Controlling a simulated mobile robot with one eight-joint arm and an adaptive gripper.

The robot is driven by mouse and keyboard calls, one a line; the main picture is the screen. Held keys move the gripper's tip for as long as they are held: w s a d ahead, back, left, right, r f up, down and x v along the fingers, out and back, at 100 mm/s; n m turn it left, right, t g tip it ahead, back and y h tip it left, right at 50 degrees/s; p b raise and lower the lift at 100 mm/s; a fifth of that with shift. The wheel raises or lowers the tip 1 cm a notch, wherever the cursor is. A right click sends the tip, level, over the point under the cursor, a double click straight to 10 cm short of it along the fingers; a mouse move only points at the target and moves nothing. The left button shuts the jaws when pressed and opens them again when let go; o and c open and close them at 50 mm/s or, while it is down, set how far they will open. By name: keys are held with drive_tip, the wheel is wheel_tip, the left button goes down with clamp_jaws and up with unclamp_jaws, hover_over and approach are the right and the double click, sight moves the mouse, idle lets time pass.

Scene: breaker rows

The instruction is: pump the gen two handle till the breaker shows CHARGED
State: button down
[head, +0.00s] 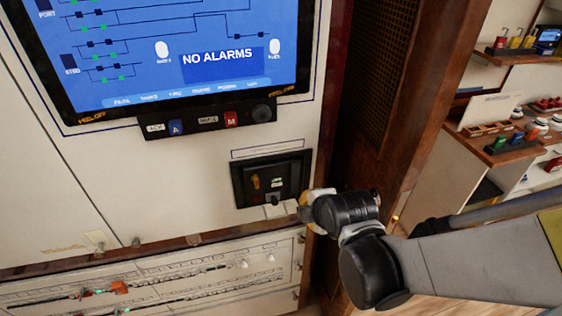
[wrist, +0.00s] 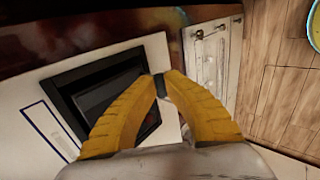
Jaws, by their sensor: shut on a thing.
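The breaker (head: 240,184) is a black-framed unit set in the cream panel below the screen. Its face shows a small orange-brown piece, a pale green window and a dark knob; the window's lettering is too small to read. In the wrist view the breaker's dark recess (wrist: 72,88) lies to the left of and behind the yellow fingers. My gripper (head: 303,207) is at the breaker's lower right corner. In the wrist view its fingertips (wrist: 161,86) are closed on a small dark piece, seemingly the handle (wrist: 159,84). The fingers hide most of that piece.
A large screen (head: 190,50) reading NO ALARMS hangs above, with a dark button strip (head: 207,121) under it. A lower panel (head: 150,280) carries a line diagram. A brown wooden post (head: 425,90) stands close on the right, with shelves of small items beyond.

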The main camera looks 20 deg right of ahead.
drive_tip(key=shift+f, duration=0.1)
idle(0.4)
drive_tip(key=c, duration=1.4)
unclamp_jaws()
drive_tip(key=shift+w, duration=0.1)
drive_tip(key=shift+v, duration=6)
drive_tip(key=shift+f, duration=0.15)
